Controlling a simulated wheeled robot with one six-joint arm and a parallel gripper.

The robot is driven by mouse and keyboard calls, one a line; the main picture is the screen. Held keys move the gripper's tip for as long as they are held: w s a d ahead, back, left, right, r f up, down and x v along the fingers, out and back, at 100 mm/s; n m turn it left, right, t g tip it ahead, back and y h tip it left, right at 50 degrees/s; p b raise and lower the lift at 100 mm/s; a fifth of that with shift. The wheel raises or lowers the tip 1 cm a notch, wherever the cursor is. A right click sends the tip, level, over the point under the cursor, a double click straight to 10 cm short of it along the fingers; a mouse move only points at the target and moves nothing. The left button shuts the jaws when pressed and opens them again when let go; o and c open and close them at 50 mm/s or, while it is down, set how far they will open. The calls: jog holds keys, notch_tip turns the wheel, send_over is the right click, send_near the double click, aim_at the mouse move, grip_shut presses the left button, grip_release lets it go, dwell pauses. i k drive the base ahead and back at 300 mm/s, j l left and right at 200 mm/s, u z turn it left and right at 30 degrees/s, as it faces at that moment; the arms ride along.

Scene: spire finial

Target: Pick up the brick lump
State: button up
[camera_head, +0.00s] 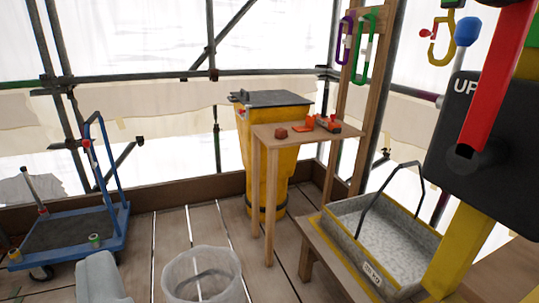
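The brick lump looks to be the small reddish-brown chunk (281,133) on the left part of a small wooden table (262,131). It lies apart from the orange items to its right. My gripper is not recognisable in this view, so its opening and anything in it cannot be seen.
An orange piece (303,126) and an orange-and-dark tool (327,123) share the tabletop. A yellow bin (245,150) stands behind. A grey tray (342,232), a translucent bucket (203,275), a grey object (100,280) and a blue trolley (112,243) surround open plank floor (172,228).

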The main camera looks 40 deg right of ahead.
aim_at(281, 133)
jog(key=z, duration=0.4)
jog(key=i+l+z, duration=0.1)
jog(key=i+z, duration=0.65)
jog(key=i+j, duration=0.1)
jog(key=i, duration=0.5)
jog(key=i+j+z, duration=0.15)
jog(key=i, duration=0.45)
